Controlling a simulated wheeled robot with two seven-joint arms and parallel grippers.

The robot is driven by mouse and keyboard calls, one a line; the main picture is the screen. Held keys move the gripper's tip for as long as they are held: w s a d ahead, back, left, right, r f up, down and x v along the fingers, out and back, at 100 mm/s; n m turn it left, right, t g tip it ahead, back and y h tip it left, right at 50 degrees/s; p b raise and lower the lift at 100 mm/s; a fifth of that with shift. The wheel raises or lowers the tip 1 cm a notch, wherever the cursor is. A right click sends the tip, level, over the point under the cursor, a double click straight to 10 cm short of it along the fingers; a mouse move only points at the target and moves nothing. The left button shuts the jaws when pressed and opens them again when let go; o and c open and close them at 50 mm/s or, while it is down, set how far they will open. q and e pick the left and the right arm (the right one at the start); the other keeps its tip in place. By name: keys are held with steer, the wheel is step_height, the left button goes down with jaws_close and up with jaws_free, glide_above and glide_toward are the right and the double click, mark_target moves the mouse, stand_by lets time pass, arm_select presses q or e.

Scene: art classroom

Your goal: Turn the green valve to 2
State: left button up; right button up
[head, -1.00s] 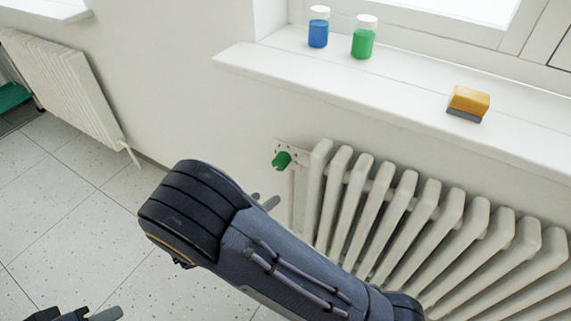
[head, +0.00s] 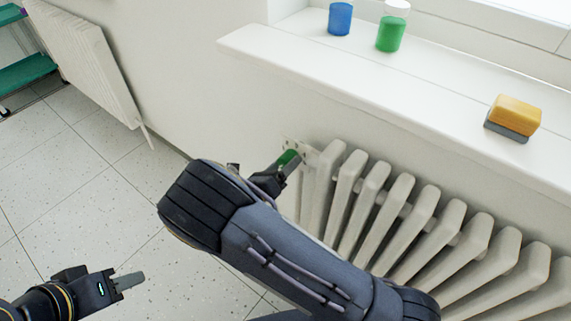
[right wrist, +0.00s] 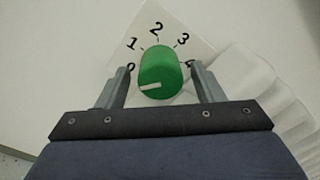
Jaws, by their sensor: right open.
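In the right wrist view the valve (right wrist: 158,66) stands before a white plate (right wrist: 185,20) with 1, 2 and 3 legible; the outer marks are partly covered. Its white pointer line points left, below the 1. My right gripper (right wrist: 160,78) is open, one finger on each side of the knob, with small gaps visible. My left gripper (head: 128,282) is at lower left, away from the valve; its opening is unclear.
The white ribbed radiator (head: 400,215) runs right from the valve. The window sill (head: 370,95) above carries a blue jar (head: 340,19), a green jar (head: 391,32) and a yellow-grey eraser (head: 514,117). Another radiator (head: 85,60) is at upper left. The tiled floor (head: 90,190) between is clear.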

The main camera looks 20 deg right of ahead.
steer(key=shift+w+d, duration=0.15)
steer(key=shift+d, duration=0.1)
steer(key=c, duration=1)
steer(key=shift+o, duration=0.2)
